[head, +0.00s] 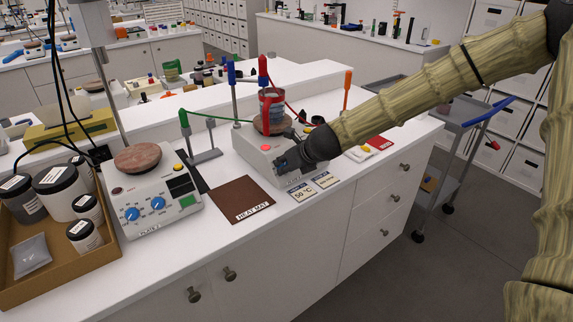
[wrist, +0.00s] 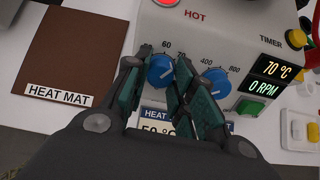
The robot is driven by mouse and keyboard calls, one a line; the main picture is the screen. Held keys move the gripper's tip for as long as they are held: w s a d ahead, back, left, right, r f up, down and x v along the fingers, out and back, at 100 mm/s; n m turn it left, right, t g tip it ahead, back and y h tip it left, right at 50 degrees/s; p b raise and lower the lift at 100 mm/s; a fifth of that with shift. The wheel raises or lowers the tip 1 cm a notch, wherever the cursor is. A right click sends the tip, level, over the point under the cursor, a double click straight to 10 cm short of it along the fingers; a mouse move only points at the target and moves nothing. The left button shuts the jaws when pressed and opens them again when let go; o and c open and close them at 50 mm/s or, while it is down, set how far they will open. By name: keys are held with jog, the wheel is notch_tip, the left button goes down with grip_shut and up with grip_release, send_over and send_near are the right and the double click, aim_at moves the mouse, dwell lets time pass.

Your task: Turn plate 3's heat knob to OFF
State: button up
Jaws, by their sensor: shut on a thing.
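My gripper (head: 288,160) is at the front of the right-hand hot plate (head: 250,146). In the wrist view my gripper (wrist: 164,60) has its two fingers on either side of the left blue knob (wrist: 160,71), shut on it. The numbers 60 and 70 show above this knob. A second blue knob (wrist: 216,82), with 400 and 800 around it, is just right of the fingers. The display (wrist: 272,69) reads 70 °C and 0 RPM, and a red HOT light (wrist: 167,2) shows.
A red can-like vessel (head: 271,112) stands on the plate, with clamp stands close by. A brown heat mat (head: 240,199) and temperature cards (head: 302,194) lie in front. Another hot plate (head: 153,201) and a box of jars (head: 102,254) are at left.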

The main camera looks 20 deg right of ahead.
jog(key=n, duration=0.7)
jog(key=shift+n+p, duration=0.3)
jog(key=shift+n, duration=0.1)
jog(key=n, duration=1.1)
jog(key=shift+d+n, duration=0.1)
jog(key=shift+n, duration=0.2)
jog(key=n+b, duration=0.1)
jog(key=n, duration=0.3)
jog(key=shift+n, duration=0.3)
jog(key=n, duration=0.4)
jog(key=shift+r+n+b, duration=0.1)
jog(key=shift+n+b, duration=0.35)
jog(key=shift+n, duration=1.65)
jog(key=shift+w, duration=0.1)
